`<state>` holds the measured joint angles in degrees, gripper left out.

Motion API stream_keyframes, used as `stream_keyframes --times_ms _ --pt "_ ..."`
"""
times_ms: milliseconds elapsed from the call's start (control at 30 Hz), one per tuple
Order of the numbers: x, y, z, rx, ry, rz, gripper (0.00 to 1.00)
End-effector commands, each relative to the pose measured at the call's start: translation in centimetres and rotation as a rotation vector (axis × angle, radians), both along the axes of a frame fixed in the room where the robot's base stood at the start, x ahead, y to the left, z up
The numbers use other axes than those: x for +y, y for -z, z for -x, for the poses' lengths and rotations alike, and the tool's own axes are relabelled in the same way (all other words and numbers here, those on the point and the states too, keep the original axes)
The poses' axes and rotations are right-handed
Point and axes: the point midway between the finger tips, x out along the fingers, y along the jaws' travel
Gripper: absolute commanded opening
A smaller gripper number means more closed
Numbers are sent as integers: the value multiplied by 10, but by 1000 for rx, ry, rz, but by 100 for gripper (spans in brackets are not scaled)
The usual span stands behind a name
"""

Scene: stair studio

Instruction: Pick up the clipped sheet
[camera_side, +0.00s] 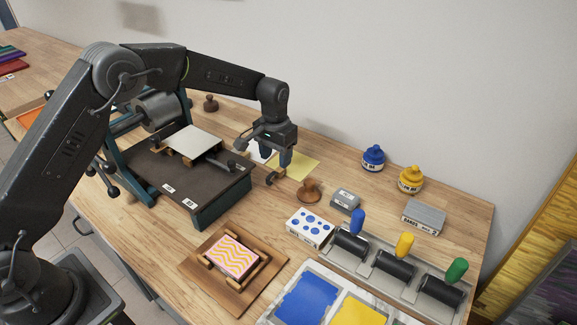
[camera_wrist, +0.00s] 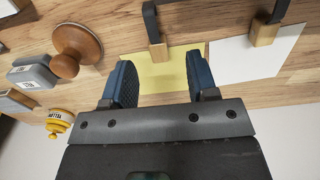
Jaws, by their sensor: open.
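A yellow sheet (camera_side: 301,167) lies on the table below my gripper (camera_side: 280,160). In the wrist view the yellow sheet (camera_wrist: 165,76) has a clip (camera_wrist: 158,51) with a wooden block and a dark bent bar at its far edge. A white sheet (camera_wrist: 245,58) lies to its right with a similar clip (camera_wrist: 263,33) at its edge. My gripper (camera_wrist: 160,68) is open and empty, its two blue fingers spread over the yellow sheet, the clip beyond and between them. I cannot tell how high the fingertips are above the sheet.
A dark press (camera_side: 165,185) stands left of the sheets. A wooden knob stamp (camera_side: 309,190) and a grey block (camera_side: 345,199) are close by on the right. Blue (camera_side: 373,158) and yellow (camera_side: 410,180) jars stand farther right. Rollers (camera_side: 395,265) lie in a tray in front.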

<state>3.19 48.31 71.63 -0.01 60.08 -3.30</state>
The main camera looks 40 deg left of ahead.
Motion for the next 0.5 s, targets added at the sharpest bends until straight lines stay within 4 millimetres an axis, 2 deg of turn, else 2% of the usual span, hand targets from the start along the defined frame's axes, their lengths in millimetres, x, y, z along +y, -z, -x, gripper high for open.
stream_keyframes --times_ms 300,500 --pt "-4 43 -3 1 0 0 53" --pt "-3 46 -3 -2 0 1 53"
